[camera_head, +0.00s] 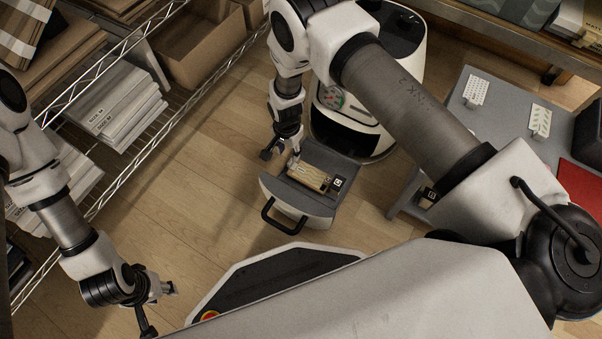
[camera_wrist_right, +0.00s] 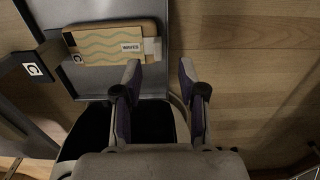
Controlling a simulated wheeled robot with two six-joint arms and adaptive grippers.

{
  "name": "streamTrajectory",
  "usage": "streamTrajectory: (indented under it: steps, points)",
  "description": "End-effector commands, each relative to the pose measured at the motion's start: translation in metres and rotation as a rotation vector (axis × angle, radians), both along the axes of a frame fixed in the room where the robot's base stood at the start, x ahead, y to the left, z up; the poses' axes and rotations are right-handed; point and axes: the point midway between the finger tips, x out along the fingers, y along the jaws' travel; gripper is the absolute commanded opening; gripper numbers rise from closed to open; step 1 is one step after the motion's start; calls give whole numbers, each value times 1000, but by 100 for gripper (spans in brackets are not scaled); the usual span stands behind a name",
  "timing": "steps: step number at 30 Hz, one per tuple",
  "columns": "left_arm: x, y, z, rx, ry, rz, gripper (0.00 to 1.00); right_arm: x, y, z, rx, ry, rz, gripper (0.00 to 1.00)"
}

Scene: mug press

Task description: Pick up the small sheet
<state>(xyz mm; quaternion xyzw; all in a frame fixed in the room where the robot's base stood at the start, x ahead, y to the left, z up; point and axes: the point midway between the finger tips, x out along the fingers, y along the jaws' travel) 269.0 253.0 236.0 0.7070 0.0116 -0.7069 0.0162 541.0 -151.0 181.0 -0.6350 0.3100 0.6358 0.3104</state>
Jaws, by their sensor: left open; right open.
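My right gripper (camera_head: 285,147) reaches down over the drawer's back left side. In the wrist view its fingers (camera_wrist_right: 160,88) are apart with nothing between them, and the sheet lies beyond and left of them. My left gripper (camera_head: 158,296) is open and empty at the lower left, away from the drawer.
The drawer has a black handle (camera_head: 284,216) at its front. A small black-and-white marker (camera_head: 338,183) is beside the sheet. Two patterned sheets, dotted (camera_head: 475,92) and leafy (camera_head: 540,120), are on the grey table at right. A wire shelf with stacks (camera_head: 118,105) stands left. Floor between is clear.

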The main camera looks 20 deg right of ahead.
Motion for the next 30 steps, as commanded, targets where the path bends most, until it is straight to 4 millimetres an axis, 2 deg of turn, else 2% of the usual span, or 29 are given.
streamTrajectory:
  steps: [9, 17, 18, 22, 30]
  points:
    - [1, 0, -40, 0, -2, 4, 41, -1, -3, -55, 0, 0, 1, 41]
    - [1, 1, -38, 1, -4, 5, 41, -1, -3, -56, 0, -1, 0, 41]
    - [1, 1, -38, 1, -4, 5, 41, -1, -3, -56, -1, -1, 0, 27]
    - [1, 1, -38, 1, -3, 5, 41, -1, -3, -56, -1, -1, 0, 0]
    - [1, 1, -38, 1, -3, 5, 41, -1, -3, -56, -1, -1, 0, 0]
